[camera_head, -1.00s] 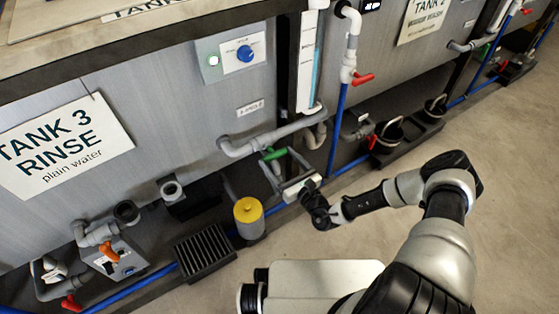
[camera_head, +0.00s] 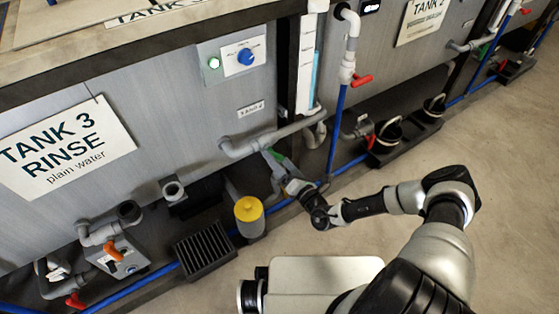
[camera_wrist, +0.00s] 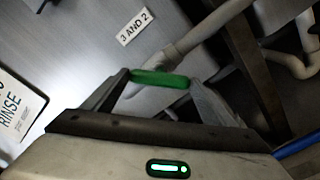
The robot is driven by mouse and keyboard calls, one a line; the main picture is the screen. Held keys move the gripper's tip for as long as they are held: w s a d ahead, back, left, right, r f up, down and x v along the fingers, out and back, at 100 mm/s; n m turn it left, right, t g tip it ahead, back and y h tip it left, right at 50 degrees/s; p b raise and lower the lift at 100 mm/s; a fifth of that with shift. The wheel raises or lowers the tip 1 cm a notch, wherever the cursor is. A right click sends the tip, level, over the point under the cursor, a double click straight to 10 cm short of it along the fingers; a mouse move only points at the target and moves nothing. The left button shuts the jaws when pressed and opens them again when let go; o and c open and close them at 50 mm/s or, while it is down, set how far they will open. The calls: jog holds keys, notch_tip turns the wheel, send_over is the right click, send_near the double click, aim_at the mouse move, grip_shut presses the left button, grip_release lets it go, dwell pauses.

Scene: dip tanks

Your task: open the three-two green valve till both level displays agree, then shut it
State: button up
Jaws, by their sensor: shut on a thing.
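The green valve handle (camera_head: 278,156) sits on the grey pipe between tank 3 and tank 2, low on the tank front. My gripper (camera_head: 274,162) is shut on this handle. The valve body is mostly hidden. A white level gauge (camera_head: 306,65) with a blue column stands right of tank 3. A small black display (camera_head: 372,5) is cut by the top edge; its digits are too small to read.
A yellow-topped cylinder (camera_head: 249,208) and a dark grate (camera_head: 204,250) stand left of my gripper. Red-handled taps (camera_head: 361,79) and blue pipes (camera_head: 337,130) are to the right. Open floor lies right.

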jog(key=m, duration=0.4)
jog(key=shift+m, duration=0.3)
jog(key=shift+s+m, duration=0.1)
jog(key=shift+m, duration=1.7)
jog(key=o, duration=1)
jog(key=shift+o, duration=0.2)
jog(key=p+v, duration=0.2)
jog(key=v, duration=1.5)
jog(key=shift+s+d, duration=0.1)
jog(key=shift+d, duration=0.05)
